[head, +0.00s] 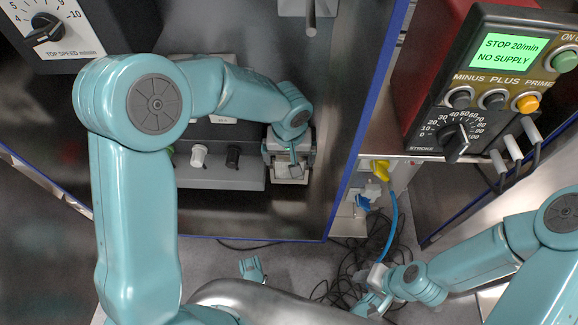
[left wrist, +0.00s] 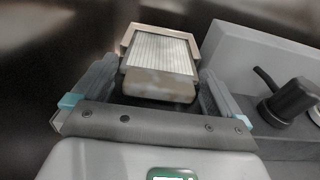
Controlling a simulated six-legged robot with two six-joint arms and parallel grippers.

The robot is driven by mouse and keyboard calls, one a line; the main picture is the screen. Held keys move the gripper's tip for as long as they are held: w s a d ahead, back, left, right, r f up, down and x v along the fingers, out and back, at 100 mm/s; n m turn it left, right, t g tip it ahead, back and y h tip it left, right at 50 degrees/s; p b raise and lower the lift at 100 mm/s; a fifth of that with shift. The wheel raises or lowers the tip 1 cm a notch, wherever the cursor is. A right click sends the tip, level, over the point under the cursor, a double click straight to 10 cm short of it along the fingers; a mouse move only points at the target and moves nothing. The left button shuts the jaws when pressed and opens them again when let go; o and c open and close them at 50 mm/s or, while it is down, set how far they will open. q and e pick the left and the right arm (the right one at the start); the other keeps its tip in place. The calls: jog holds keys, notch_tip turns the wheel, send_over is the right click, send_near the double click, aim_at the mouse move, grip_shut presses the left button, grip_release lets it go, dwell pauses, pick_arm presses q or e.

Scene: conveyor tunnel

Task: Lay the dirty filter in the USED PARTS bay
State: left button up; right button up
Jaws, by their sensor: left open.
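A filter with pale pleats in a beige-brown frame (left wrist: 160,52) lies between the fingers of my left gripper in the left wrist view. The lower part of the frame looks smudged. My left gripper (left wrist: 157,88) is open, with one finger on each side of the filter; I cannot tell whether they touch it. In the head view my left gripper (head: 289,158) is at the right end of a grey ledge and mostly covers the filter. My right gripper (head: 371,292) is low at the right by a blue cable; its jaw opening is unclear. No USED PARTS label is readable.
The grey ledge (head: 218,178) carries a white knob (head: 198,155) and a black one (head: 233,157). A blue-edged panel (head: 362,110) stands to its right. Beyond are a control box (head: 497,90) with a green screen and loose black cables (head: 345,270) on the floor.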

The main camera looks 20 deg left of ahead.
pick_arm(q)
jog(key=c, duration=1.2)
jog(key=shift+r+p, duration=0.95)
jog(key=shift+r, duration=0.6)
jog(key=shift+c, duration=0.2)
notch_tip(320, 180, up, 6)
jog(key=p, duration=0.4)
jog(key=shift+r, duration=0.25)
